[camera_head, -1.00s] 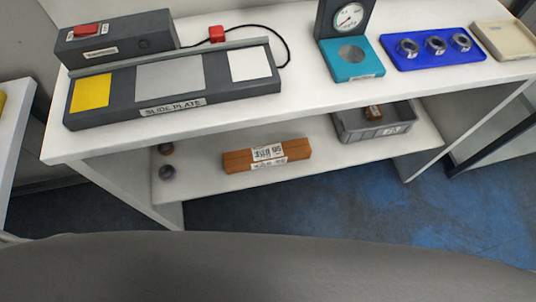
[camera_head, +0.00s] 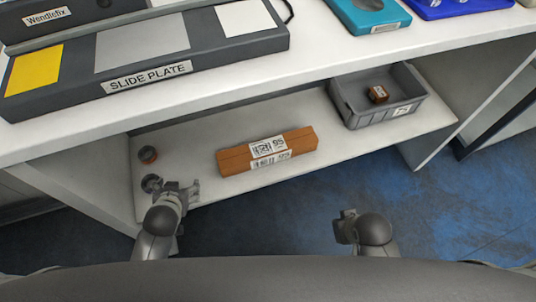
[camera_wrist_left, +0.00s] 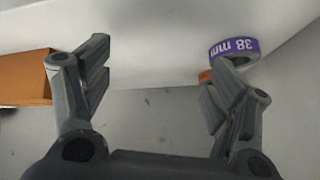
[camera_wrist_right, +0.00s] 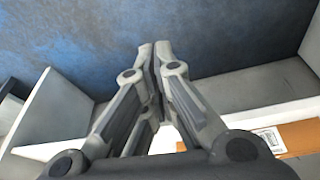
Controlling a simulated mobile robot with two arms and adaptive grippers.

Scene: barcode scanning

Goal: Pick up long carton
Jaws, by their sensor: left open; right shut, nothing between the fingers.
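The long carton (camera_head: 232,161) is an orange-brown box with white labels, lying on the lower shelf in the head view. Its end shows at the left edge of the left wrist view (camera_wrist_left: 25,80), and part of it shows at the lower right of the right wrist view (camera_wrist_right: 302,135). My left gripper (camera_head: 193,190) is open and empty at the shelf's front, left of the carton and apart from it. Its spread fingers show in the left wrist view (camera_wrist_left: 152,80). My right gripper (camera_head: 342,222) is shut and empty, over the floor to the right and in front of the carton.
A grey bin (camera_head: 345,103) holds a small box (camera_head: 378,94). The upper shelf (camera_head: 60,148) overhangs.

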